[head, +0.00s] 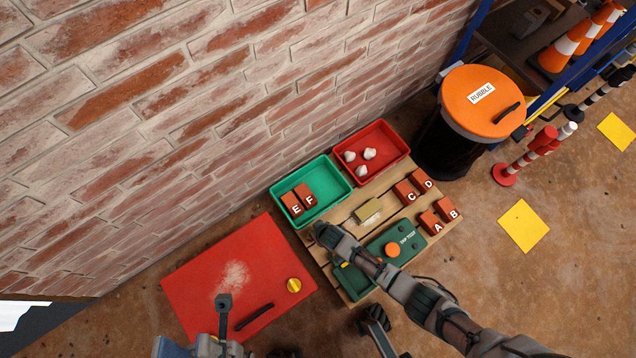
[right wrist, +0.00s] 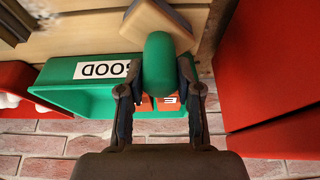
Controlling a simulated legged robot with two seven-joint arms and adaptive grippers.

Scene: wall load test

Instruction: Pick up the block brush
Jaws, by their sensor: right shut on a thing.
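The block brush (right wrist: 160,25) shows in the right wrist view as a pale wooden block with a dark grey edge and a rounded green handle. My right gripper (right wrist: 160,82) is shut on the green handle, one finger on each side. In the head view my right arm reaches in from the lower right, and its end is over the pallet near the green tray. The brush cannot be made out there. My left gripper (head: 222,318) is at the bottom, in front of the red board; its jaw state is unclear.
The green tray (head: 332,201) holds bricks E and F; it shows beyond the brush, labelled GOOD (right wrist: 100,70). A red tray (head: 394,167) holds white lumps. Bricks, an olive block (head: 368,211) and a green tap-test board (head: 408,243) lie on the pallet. A brick wall (head: 200,110) stands behind.

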